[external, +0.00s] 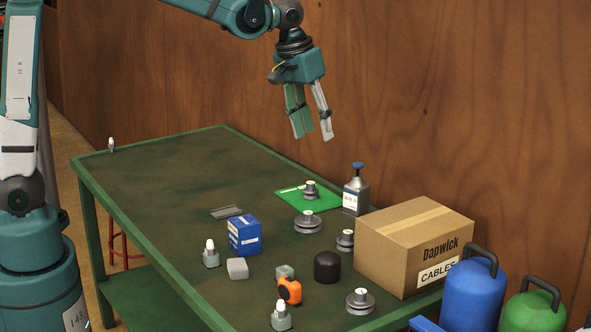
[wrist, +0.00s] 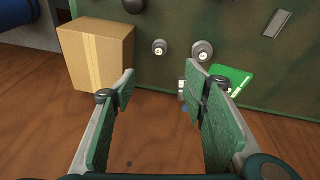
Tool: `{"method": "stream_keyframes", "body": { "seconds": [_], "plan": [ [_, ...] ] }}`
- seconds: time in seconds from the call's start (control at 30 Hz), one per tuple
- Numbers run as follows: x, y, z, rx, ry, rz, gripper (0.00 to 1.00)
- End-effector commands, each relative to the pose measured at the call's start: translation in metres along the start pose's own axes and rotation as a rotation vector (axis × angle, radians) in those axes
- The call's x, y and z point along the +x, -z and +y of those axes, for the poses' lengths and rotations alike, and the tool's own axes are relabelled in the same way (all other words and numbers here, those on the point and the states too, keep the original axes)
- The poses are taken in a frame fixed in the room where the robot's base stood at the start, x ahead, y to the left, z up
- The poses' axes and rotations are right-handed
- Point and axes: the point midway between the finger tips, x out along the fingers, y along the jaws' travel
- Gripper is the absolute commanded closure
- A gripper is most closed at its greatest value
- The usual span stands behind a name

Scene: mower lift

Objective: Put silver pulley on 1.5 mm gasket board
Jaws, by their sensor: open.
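Several silver-grey grooved pulleys are on the dark green table. One pulley (external: 311,190) stands on a flat green board (external: 329,202); others are nearby (external: 307,223), by the box (external: 345,240) and at the front edge (external: 360,302). The board's label is too small to read. In the wrist view the green board (wrist: 238,76) is partly behind my right finger, and two pulleys (wrist: 202,50) (wrist: 160,47) show beyond the fingers. My gripper (external: 313,136) is open and empty, high above the far side of the table; its fingers (wrist: 160,76) are apart in the wrist view.
A cardboard box (external: 405,262) stands at the right edge, with a grey bottle (external: 355,193) behind the pulleys. A blue box (external: 244,236), black cap (external: 327,267), orange tape measure (external: 289,290) and dark grey plate (external: 226,212) are on the table. The table's far left is mostly clear.

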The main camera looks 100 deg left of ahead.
Motion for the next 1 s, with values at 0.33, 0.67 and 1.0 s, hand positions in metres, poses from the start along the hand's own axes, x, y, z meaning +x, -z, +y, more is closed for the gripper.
{"method": "stream_keyframes", "body": {
  "seconds": [0.33,0.67,1.0],
  "plan": [
    [-0.043,-0.083,0.042,0.167,-0.049,0.052,0.56],
    [-0.074,-0.163,0.066,0.321,-0.098,0.104,0.56],
    [-0.094,-0.244,0.077,0.478,-0.15,0.158,0.56]
  ]
}}
